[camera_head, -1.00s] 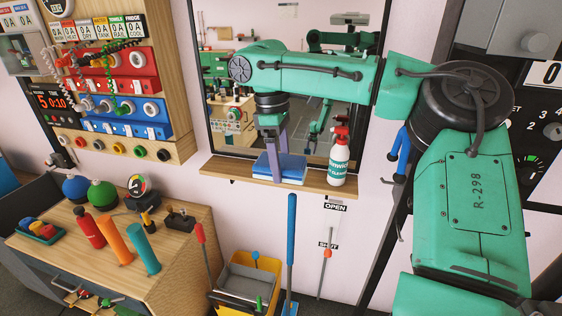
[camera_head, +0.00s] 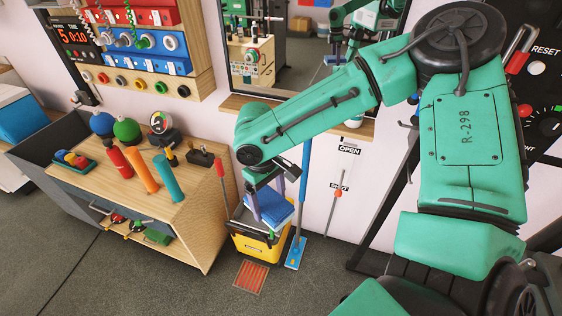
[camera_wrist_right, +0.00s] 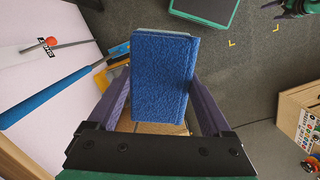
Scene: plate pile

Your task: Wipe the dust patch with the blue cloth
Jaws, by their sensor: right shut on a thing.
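The blue cloth (camera_head: 277,211) is a thick folded pad, held over the yellow bucket (camera_head: 257,246) below the wall shelf. My right gripper (camera_head: 266,206) points down and is shut on the cloth. In the right wrist view the cloth (camera_wrist_right: 163,78) fills the space between the two purple fingers (camera_wrist_right: 161,100). Whether the cloth touches the bucket I cannot tell. I cannot make out a dust patch in either view.
A wooden workbench (camera_head: 205,235) with bottles and coloured balls stands left of the bucket. A blue-handled mop (camera_head: 302,185) stands just right of it. The shelf (camera_head: 236,103) and mirror (camera_head: 275,75) are behind my arm. An orange floor grate (camera_head: 251,277) lies in front.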

